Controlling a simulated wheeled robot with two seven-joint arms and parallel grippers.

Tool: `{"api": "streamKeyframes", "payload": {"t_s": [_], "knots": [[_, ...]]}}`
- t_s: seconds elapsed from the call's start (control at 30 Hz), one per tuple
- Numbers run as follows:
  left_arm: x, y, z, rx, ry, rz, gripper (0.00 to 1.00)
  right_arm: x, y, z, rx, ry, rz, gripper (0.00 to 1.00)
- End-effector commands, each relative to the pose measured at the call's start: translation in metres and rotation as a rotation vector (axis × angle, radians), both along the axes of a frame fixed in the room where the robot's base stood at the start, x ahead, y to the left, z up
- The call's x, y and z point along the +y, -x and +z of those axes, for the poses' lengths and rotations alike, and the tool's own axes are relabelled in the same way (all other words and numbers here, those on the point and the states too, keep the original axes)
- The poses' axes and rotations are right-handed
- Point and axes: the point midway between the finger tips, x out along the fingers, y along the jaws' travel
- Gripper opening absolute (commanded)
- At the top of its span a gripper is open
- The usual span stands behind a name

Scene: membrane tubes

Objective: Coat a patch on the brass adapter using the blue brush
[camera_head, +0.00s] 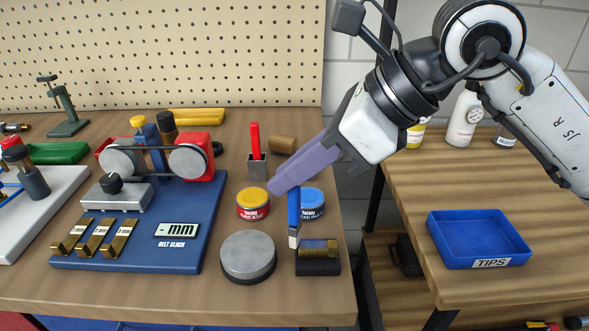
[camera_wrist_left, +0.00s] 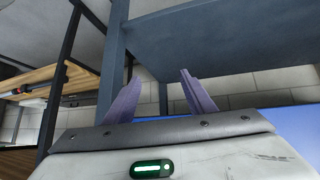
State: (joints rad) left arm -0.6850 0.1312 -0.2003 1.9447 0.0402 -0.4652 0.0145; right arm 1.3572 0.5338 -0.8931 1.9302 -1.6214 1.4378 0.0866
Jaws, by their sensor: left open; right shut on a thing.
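My right gripper (camera_head: 283,187) reaches in from the upper right and is shut on the blue brush (camera_head: 293,210). The brush hangs upright with its pale tip down, just left of the brass adapter (camera_head: 320,246). I cannot tell whether the tip touches anything. The adapter is a brass cylinder lying in a black block near the table's front right corner. A blue tin (camera_head: 312,204) stands behind the brush, partly hidden by it and the gripper. A red tin with a yellow lid (camera_head: 253,203) stands to the left. My left gripper (camera_wrist_left: 158,92) is open and empty, away from the bench top.
A grey round disc (camera_head: 248,256) sits left of the adapter. A red-handled brush (camera_head: 255,145) stands in a holder behind the tins, near a brown block brush (camera_head: 282,144). A blue belt rig (camera_head: 180,255) fills the left. A blue TIPS tray (camera_head: 480,262) is on the right table.

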Motion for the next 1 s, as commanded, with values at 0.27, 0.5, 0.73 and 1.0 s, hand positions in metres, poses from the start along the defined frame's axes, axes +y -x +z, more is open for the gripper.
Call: {"api": "streamKeyframes", "payload": {"t_s": [0.27,0.5,0.73,1.0], "knots": [[0.0,0.0,0.018,0.001,0.0,0.0,0.5,0.0,0.0,0.03,-0.003,-0.001,-0.001,0.0],[0.0,0.001,0.031,0.001,0.0,-0.001,0.5,0.0,0.0,0.054,-0.002,-0.003,0.001,0.0],[0.0,0.001,0.033,0.001,0.0,-0.001,0.5,0.0,0.0,0.059,-0.001,-0.002,0.0,0.0],[-0.001,0.001,0.036,0.002,0.0,-0.001,0.5,0.0,0.0,0.063,-0.002,-0.002,0.0,0.0]]}}
